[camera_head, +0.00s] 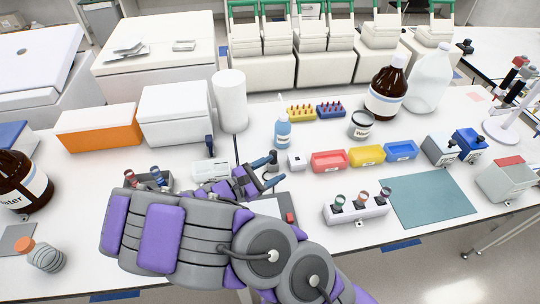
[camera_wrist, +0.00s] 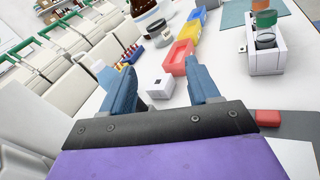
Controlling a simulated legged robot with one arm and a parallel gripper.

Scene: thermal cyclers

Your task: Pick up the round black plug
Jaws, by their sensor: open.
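My gripper (camera_head: 270,172) is open above the table's middle, its two blue fingers spread. In the wrist view my gripper (camera_wrist: 160,72) has nothing held between the fingers. I cannot clearly make out a round black plug in either view; my arm and fingers hide part of the table around the gripper.
Red (camera_head: 329,161), yellow (camera_head: 367,155) and blue (camera_head: 401,150) trays lie right of the cube. A blue-labelled bottle (camera_head: 282,132) stands behind it. A white rack with vials (camera_head: 355,210) is at front right. A teal mat (camera_head: 428,200) is bare.

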